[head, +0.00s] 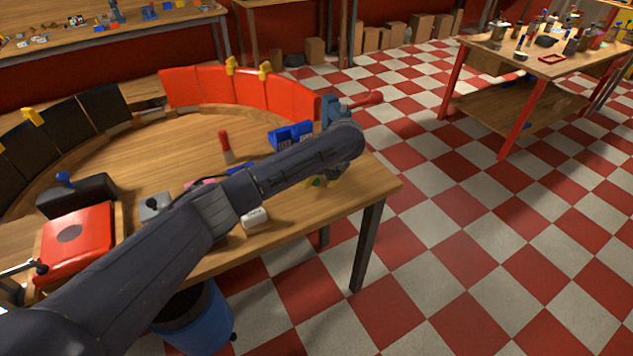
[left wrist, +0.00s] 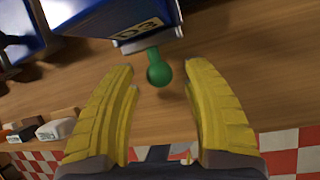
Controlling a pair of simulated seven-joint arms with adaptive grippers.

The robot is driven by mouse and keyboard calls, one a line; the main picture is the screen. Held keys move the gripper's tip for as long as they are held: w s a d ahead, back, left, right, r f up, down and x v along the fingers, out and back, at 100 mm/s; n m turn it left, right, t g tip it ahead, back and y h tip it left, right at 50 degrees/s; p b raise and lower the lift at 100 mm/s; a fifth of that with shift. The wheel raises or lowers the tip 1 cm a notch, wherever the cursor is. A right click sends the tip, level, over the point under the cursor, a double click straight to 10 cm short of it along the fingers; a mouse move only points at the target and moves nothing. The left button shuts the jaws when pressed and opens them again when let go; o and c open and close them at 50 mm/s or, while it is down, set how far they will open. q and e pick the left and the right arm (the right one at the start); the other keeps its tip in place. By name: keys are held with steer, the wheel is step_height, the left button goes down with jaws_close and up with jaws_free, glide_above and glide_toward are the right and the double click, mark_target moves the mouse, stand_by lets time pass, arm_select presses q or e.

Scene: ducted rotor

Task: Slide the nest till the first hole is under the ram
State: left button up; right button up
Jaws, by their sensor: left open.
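In the left wrist view, a green ball knob (left wrist: 159,73) on a short stem sticks out from a blue block (left wrist: 140,36) with a "03" label. My left gripper (left wrist: 163,85) is open, its yellow fingers on either side of the knob, with gaps between; contact is not visible. In the head view my left gripper (head: 322,182) is at the table's right end, mostly hidden by my arm, with a bit of green beside it. A blue press-like tool (head: 335,108) with a red-knobbed lever stands behind my wrist. The nest's holes and the ram are not clearly visible. My right gripper is not seen.
Blue bins (head: 290,135) and a red-topped upright piece (head: 225,146) stand behind my forearm. A white block (head: 255,218) lies near the table's front edge. A red-lidded box (head: 77,236) is at left. Red panels (head: 205,86) line the back. A blue waste bin (head: 195,318) stands below.

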arm_select(q)
steer(key=shift+w+a+f, duration=0.1)
steer(key=shift+f, duration=0.25)
steer(key=shift+o, duration=0.2)
jaws_close()
steer(key=shift+f, duration=0.1)
